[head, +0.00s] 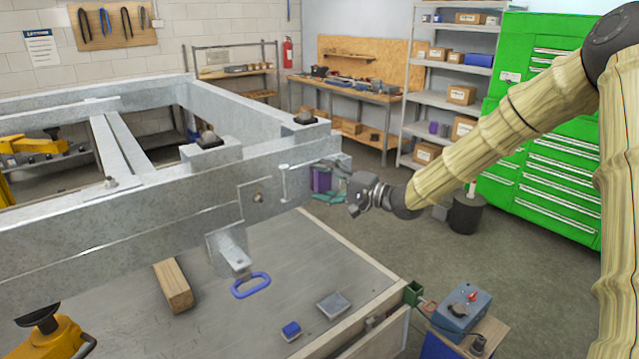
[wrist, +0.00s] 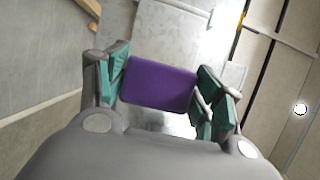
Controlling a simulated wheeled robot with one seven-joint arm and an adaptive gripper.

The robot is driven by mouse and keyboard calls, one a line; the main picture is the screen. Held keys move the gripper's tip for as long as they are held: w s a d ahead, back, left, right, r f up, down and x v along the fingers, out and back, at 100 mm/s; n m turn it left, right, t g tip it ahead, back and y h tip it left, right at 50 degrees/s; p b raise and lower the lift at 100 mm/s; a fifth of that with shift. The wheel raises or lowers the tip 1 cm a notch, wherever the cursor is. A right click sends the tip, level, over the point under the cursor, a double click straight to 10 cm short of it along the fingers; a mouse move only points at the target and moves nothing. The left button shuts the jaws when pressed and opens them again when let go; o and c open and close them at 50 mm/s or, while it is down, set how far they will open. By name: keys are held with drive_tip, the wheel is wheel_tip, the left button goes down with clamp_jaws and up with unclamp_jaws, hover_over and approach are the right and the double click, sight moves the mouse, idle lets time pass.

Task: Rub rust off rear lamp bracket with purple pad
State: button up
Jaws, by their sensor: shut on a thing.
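My gripper (head: 328,184) is beside the right end of the grey trailer frame (head: 130,237) in the head view. It is shut on the purple pad (wrist: 160,84), which sits between the teal-tipped fingers in the wrist view. The pad also shows in the head view as a small purple block (head: 321,179). A pale metal plate (wrist: 172,32) lies beyond the pad in the wrist view; I cannot tell whether they touch. An angled metal bracket (head: 229,250) hangs below the frame's side rail, and a squarish plate (head: 256,205) is on the rail. I cannot make out rust on either.
A control box (head: 462,310) stands at the lower right. Open floor lies behind my gripper.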

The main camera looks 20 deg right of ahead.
drive_tip(key=shift+w+d, duration=0.3)
drive_tip(key=shift+d, duration=0.55)
drive_tip(key=shift+a, duration=0.15)
drive_tip(key=shift+s+a, duration=0.4)
drive_tip(key=shift+a, duration=0.65)
drive_tip(key=shift+s+a, duration=0.4)
drive_tip(key=shift+a, duration=0.7)
drive_tip(key=shift+s+a, duration=0.4)
drive_tip(key=shift+a, duration=0.65)
drive_tip(key=shift+s, duration=0.1)
drive_tip(key=shift+s+d, duration=0.35)
drive_tip(key=shift+s, duration=0.55)
drive_tip(key=shift+s+d, duration=0.35)
drive_tip(key=shift+s, duration=0.55)
drive_tip(key=shift+s+d, duration=0.35)
drive_tip(key=shift+s, duration=0.55)
drive_tip(key=shift+s, duration=0.1)
drive_tip(key=shift+s+d, duration=0.25)
drive_tip(key=shift+s, duration=0.45)
drive_tip(key=shift+s+d, duration=0.25)
drive_tip(key=shift+s, duration=0.4)
